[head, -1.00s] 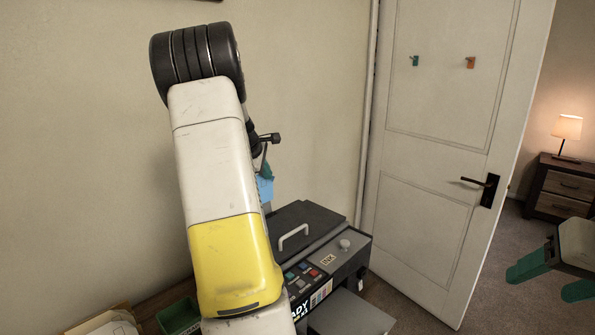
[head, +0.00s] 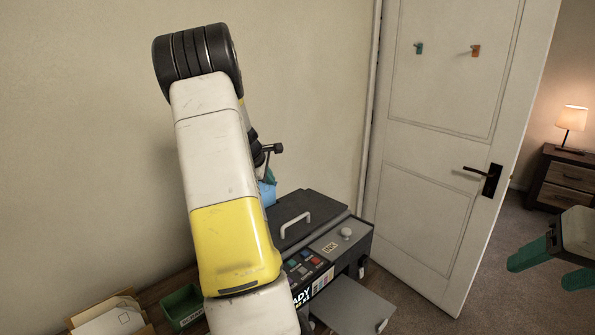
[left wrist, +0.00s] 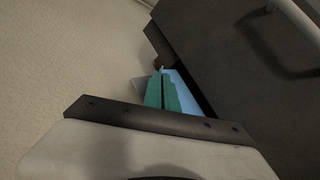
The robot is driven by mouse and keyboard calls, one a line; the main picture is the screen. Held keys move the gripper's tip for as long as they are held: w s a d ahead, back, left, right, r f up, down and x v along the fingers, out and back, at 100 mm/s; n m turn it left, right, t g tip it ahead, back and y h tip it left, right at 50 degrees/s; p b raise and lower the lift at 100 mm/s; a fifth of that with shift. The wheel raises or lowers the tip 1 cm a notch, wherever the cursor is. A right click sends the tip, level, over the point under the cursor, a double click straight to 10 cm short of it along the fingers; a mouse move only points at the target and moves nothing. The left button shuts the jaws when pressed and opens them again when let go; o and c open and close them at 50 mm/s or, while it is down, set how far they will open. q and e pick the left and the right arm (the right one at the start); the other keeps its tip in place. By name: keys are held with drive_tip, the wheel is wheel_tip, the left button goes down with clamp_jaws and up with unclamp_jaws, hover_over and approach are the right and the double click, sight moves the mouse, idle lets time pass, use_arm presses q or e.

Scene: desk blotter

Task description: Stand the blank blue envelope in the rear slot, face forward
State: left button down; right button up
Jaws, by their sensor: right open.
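The blue envelope (head: 267,193) shows as a small light-blue patch beside my left arm in the head view, at the back left edge of the dark machine. In the left wrist view the envelope (left wrist: 184,92) lies at the teal fingers of my left gripper (left wrist: 163,78), which are close together on it. Most of the envelope is hidden, and I cannot tell its face. My right gripper (head: 539,274) is open and empty at the far right. I cannot make out the rear slot.
The dark machine (head: 325,215) has a handled lid, coloured buttons and a grey tray (head: 352,308) in front. A green bin (head: 183,307) and a box of papers (head: 108,320) stand at lower left. A wall is behind; a white door (head: 425,200) stands right.

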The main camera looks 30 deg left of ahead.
sight(270, 192)
use_arm(q)
drive_tip(key=shift+f, duration=2.7)
drive_tip(key=c, duration=1.6)
unclamp_jaws()
drive_tip(key=v, duration=0.7)
drive_tip(key=shift+s+r, duration=0.25)
drive_tip(key=shift+r, duration=0.05)
